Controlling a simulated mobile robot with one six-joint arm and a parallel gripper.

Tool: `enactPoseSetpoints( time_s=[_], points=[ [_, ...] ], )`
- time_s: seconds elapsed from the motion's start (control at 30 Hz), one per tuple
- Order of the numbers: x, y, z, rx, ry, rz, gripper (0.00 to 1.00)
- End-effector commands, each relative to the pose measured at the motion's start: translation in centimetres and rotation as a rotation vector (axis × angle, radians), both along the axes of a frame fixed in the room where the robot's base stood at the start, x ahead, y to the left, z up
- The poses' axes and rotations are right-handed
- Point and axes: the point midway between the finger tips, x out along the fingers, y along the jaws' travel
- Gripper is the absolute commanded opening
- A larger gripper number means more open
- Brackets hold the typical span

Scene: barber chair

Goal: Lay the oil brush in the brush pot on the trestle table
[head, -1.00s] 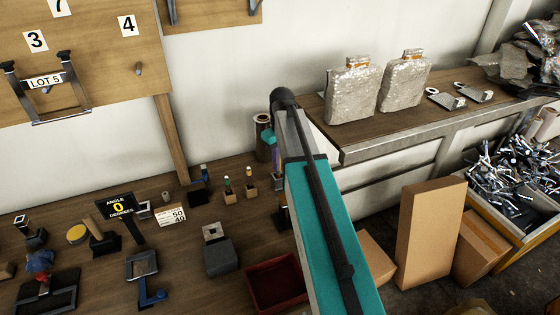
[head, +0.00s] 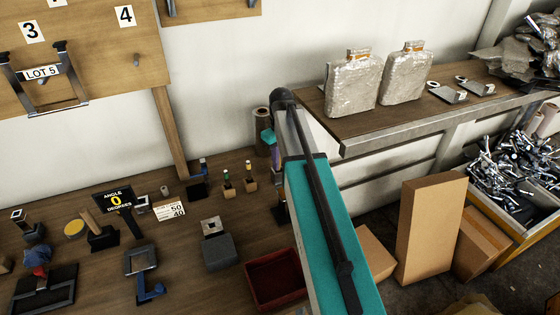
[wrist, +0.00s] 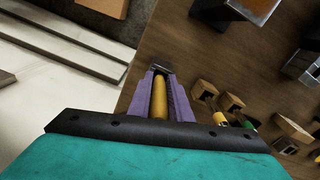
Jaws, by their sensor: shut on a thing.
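My gripper (wrist: 161,92) has purple fingers closed around a yellow cylindrical handle, which I take to be the oil brush (wrist: 160,104). A dark tip shows at its far end, between the fingers. In the head view, my arm hides most of the gripper; a purple part of the gripper (head: 275,152) shows at the arm's left edge. A tall brown cylinder with an open-looking top (head: 262,125) stands right behind it, near the wall; it may be the brush pot, but I cannot tell. The wooden trestle table (head: 190,228) spreads below.
A red tray (head: 275,280) lies left of my arm. Small bottles in wooden blocks (head: 238,183), a grey block (head: 218,247) and an angle sign (head: 116,200) stand on the table. A wall shelf (head: 370,125) with two wrapped packages is at right.

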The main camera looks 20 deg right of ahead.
Motion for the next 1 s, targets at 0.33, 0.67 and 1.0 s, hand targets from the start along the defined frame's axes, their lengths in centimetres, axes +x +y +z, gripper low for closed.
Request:
enactPoseSetpoints(
  time_s=[0.33, 0.67, 1.0],
  points=[
    [0.0, 0.0, 0.0, 0.000, 0.000, 0.000, 0.35],
    [0.0, 0.0, 0.0, 0.000, 0.000, 0.001, 0.40],
    [0.0, 0.0, 1.5, 0.000, -0.002, 0.001, 0.40]
  ],
)
